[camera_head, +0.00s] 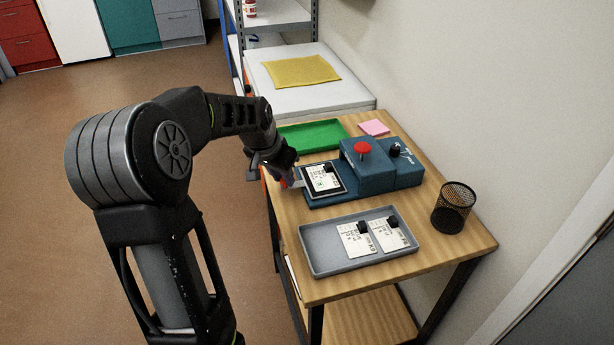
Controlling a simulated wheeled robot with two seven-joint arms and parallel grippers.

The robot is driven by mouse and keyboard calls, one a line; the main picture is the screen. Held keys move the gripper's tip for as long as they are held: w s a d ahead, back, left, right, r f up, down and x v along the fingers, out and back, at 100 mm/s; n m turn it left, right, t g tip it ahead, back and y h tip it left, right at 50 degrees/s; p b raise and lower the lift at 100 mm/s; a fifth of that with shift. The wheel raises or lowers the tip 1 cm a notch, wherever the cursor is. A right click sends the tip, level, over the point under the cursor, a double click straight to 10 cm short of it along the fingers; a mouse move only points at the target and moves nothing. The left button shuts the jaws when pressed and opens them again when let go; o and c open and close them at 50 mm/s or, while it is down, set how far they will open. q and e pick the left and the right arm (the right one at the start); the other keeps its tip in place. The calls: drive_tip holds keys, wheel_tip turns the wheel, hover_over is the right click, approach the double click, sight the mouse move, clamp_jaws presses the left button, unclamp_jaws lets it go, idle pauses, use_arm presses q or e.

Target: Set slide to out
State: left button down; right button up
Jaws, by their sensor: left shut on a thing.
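A blue device (365,160) stands on the wooden table, with a red mushroom-shaped knob (362,148) on top and a black knob (395,149) on its right part. Its slide (341,191), a black-rimmed tray holding a white printed card (322,178), sits at the left end of the blue base, clear of the raised housing. My left gripper (291,180) is at the slide's left edge, shut on what appears to be the slide's handle; the fingers hide the grip itself. My right gripper is not in view.
A grey tray (318,263) with two white cards bearing black parts lies in front. A green tray (312,136) and pink notes (374,128) lie behind. A black mesh cup (453,208) stands at the right, near the wall. Open floor lies left of the table.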

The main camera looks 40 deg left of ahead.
use_arm(q)
drive_tip(key=shift+s+a, duration=0.25)
drive_tip(key=shift+s, duration=0.1)
drive_tip(key=c, duration=1.2)
unclamp_jaws()
drive_tip(key=shift+s, duration=0.1)
drive_tip(key=shift+r, duration=0.3)
drive_tip(key=v, duration=0.7)
drive_tip(key=shift+r, duration=0.1)
